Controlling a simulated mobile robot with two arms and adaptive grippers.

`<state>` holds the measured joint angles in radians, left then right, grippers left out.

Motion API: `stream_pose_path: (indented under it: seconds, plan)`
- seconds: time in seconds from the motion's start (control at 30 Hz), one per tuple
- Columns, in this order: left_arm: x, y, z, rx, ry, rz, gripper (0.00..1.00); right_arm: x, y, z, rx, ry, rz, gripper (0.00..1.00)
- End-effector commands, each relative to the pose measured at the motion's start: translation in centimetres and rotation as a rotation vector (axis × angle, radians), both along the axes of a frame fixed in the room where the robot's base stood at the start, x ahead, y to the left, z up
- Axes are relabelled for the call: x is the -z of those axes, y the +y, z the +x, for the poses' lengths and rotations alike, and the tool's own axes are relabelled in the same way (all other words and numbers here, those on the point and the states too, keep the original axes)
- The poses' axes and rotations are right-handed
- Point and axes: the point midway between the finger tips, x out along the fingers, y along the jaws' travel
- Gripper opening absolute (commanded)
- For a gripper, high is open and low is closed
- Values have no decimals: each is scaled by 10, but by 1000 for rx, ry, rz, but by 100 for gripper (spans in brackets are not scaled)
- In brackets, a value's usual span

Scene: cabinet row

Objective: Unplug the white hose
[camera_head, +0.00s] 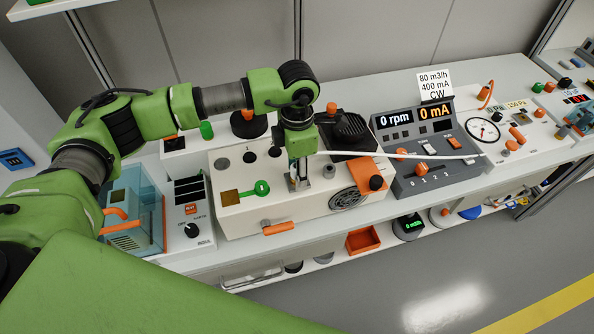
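The white hose (400,154) runs almost level across the dark grey control panel (425,150). Its right end shows near that panel's right edge, and its left end disappears at my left gripper. My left gripper (298,183) points down over the cream box (245,215), close to a small grey fitting (329,170) on its top. The fingers are small and partly hidden, so I cannot tell whether they are closed on the hose. Whether the hose's left end is seated in a port is also hidden. My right gripper is not in view.
The cream box has a green key-like part (262,188), a round vent (347,199) and an orange handle (278,228). A pressure gauge panel (510,145) stands to the right. An orange tray (362,240) sits on the lower shelf. The floor in front is clear.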

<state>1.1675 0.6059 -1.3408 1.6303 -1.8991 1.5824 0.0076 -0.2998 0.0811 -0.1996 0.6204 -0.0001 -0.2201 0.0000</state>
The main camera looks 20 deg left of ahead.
Motion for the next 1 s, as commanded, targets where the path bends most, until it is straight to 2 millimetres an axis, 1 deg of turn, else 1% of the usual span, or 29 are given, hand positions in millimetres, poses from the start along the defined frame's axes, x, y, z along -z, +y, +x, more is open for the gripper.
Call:
stream_pose_path:
  seconds: [0.2,0.47,0.57,0.6,0.63,0.83,1.0]
  plan:
    - [1,0,0,0,-1,-1,39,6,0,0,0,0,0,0]
    - [0,0,0,0,-1,-1,39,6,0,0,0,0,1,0]
    - [0,0,0,0,0,0,16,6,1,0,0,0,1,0]
    - [0,0,0,0,0,0,5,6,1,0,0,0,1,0]
    - [0,0,0,0,0,0,0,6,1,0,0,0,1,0]
    - [-1,0,0,0,-1,-1,0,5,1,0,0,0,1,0]
    - [-6,0,1,0,-1,0,0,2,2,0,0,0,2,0]
